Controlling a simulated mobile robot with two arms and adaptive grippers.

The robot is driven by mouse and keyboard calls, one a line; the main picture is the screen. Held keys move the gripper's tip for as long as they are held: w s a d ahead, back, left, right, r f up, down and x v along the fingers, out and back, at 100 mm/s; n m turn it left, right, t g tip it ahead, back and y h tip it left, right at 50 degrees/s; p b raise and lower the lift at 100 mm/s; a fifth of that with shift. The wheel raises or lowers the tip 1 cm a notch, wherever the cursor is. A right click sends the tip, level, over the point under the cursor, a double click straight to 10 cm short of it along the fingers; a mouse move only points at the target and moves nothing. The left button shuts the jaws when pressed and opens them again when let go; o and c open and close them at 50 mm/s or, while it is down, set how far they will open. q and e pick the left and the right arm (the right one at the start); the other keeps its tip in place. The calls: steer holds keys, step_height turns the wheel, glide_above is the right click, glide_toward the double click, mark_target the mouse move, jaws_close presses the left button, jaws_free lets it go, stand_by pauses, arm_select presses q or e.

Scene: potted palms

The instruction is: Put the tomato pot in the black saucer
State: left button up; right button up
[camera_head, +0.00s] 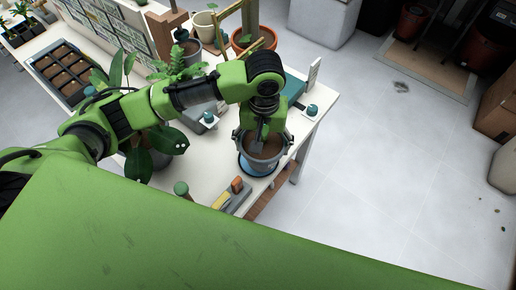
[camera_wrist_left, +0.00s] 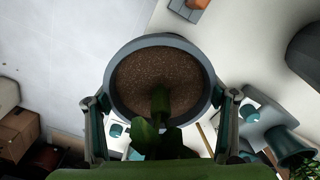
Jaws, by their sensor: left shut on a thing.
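The pot in my grip is a grey pot (camera_head: 277,163) with brown soil, near the right edge of the white table. In the left wrist view the pot (camera_wrist_left: 121,62) shows from above, with a green stem and leaves (camera_wrist_left: 158,108) rising from the soil. My left gripper (camera_head: 262,140) is shut on it, with one finger on either side of the rim in the wrist view. A blue round edge (camera_head: 244,168) shows beneath the pot; I cannot tell if they touch. I cannot pick out a black saucer. My right gripper is not in view.
A large leafy plant (camera_head: 140,160) stands to the left. Small teal-topped items (camera_head: 312,110) stand near the right table edge.

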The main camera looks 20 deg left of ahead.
arm_select(q)
steer(key=shift+w+a+f, duration=0.25)
steer(key=shift+a+f, duration=0.2)
steer(key=shift+f, duration=0.1)
steer(key=f, duration=0.1)
steer(key=f+p, duration=0.1)
steer(key=f, duration=0.1)
steer(key=shift+w+a, duration=0.15)
steer(key=shift+a, duration=0.15)
steer(key=shift+f, duration=0.45)
steer(key=o, duration=1.3)
steer(key=shift+r, duration=0.1)
